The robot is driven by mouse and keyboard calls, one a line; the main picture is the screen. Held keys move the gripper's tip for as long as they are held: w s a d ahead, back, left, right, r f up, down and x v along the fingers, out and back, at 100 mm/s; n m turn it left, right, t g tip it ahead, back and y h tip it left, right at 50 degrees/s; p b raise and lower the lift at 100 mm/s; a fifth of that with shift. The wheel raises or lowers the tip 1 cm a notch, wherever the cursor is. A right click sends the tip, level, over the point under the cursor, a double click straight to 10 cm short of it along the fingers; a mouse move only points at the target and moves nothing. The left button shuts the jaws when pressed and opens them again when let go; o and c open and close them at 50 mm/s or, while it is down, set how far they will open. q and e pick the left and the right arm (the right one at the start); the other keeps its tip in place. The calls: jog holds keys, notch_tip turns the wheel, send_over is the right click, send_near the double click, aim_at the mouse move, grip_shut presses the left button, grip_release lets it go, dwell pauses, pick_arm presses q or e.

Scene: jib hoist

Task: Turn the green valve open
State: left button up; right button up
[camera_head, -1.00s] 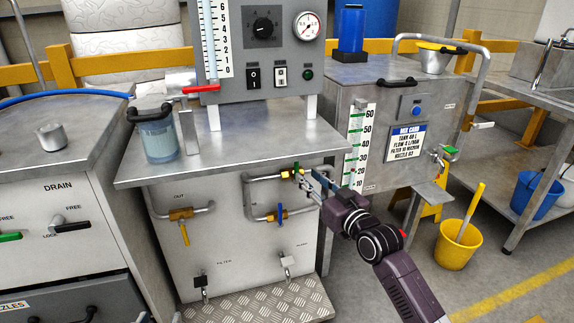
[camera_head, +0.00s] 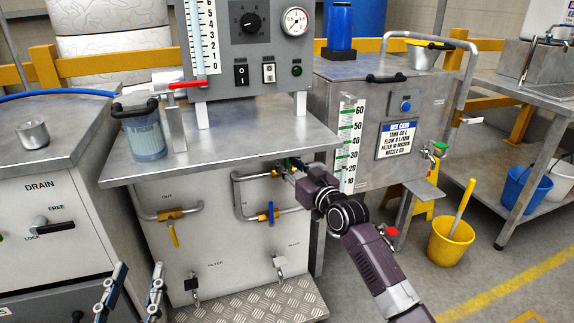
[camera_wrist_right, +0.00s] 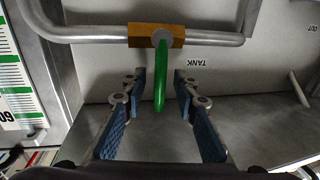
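In the head view my right gripper (camera_head: 291,168) is at the pipe under the bench edge and mostly hides this valve; a bit of green shows there. My left gripper (camera_head: 132,292) is at the lower left, open and empty, well away from the valve.
A blue-handled valve (camera_head: 270,212) sits just below, and a yellow-handled valve (camera_head: 174,230) is to the left. The metal bench top (camera_head: 230,150) overhangs the pipes. A second green handle (camera_head: 440,147) is on the cart at right. A yellow bucket (camera_head: 454,243) stands on the floor.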

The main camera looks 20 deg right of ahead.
grip_shut()
